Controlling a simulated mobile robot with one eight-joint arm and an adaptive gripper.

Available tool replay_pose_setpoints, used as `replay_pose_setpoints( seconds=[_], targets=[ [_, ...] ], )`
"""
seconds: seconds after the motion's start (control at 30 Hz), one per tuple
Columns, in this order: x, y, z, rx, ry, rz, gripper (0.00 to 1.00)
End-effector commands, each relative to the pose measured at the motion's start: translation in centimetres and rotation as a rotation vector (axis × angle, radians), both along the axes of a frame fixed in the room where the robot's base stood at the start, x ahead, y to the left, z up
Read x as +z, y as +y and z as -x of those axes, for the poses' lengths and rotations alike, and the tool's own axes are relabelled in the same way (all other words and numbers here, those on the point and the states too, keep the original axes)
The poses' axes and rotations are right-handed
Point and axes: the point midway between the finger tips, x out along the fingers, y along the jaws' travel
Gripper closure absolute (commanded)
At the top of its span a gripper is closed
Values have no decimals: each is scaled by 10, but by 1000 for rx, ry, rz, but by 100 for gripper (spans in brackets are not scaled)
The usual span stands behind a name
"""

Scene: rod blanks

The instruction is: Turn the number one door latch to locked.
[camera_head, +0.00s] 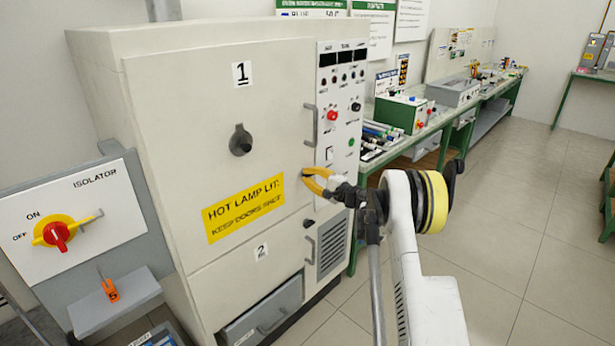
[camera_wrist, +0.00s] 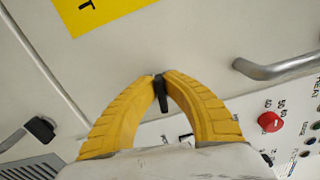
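The upper door (camera_head: 200,130) of the cream cabinet bears a number 1 label. My gripper (camera_head: 306,174), with curved yellow fingers, is at this door's lower right edge. In the wrist view my gripper (camera_wrist: 162,76) has its fingertips together on either side of a small black latch (camera_wrist: 162,96), touching it. The latch's pointing end shows between the fingers; its base is partly covered by a fingertip. In the head view my fingers hide this latch, and I cannot read any lock marking.
The door handle (camera_head: 310,125) stands out above my gripper. A second black latch (camera_wrist: 40,128) and a lower door handle (camera_head: 310,248) are below it. A red knob (camera_head: 332,115) sits on the control panel at right. An isolator box (camera_head: 85,215) stands at left.

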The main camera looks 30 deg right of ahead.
Motion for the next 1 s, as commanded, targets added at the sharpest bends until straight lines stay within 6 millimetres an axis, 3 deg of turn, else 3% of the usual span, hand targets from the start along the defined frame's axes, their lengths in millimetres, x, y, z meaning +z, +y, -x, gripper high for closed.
replay_pose_setpoints(
  seconds=[0.3,0.87,0.97,1.0],
  targets=[
    [-2,0,0,0,-45,124,100],
    [-2,0,0,-1,-56,154,100],
    [-2,0,0,-1,-56,153,70],
    [-2,0,0,-1,-56,153,68]
  ],
)
